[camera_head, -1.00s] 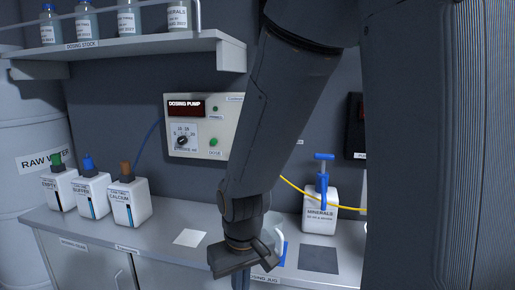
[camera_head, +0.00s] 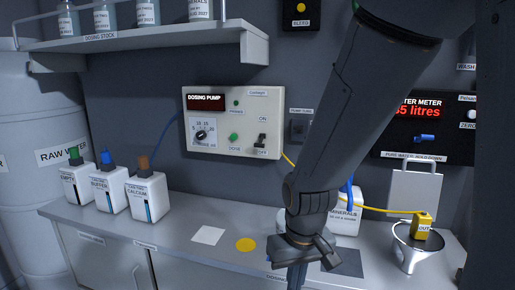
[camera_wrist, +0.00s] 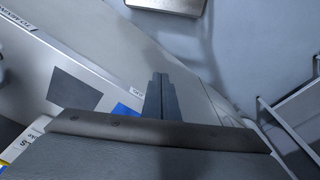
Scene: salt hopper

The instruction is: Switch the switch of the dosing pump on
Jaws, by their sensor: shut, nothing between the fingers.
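The dosing pump (camera_head: 233,121) is a pale panel on the back wall with a dark "DOSING PUMP" display, a dial and green buttons. Its switch (camera_head: 261,141) is a small dark lever at the panel's lower right, between the labels ON above and OFF below. The lever's exact tilt is too small to tell. My gripper (camera_head: 296,276) hangs low over the front of the counter, below and to the right of the pump, well apart from it.
The counter (camera_head: 185,215) carries white canisters (camera_head: 147,197) at left, a yellow disc (camera_head: 246,244) and a minerals jug (camera_head: 347,218) behind my arm. A shelf of bottles (camera_head: 150,45) overhangs above the pump.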

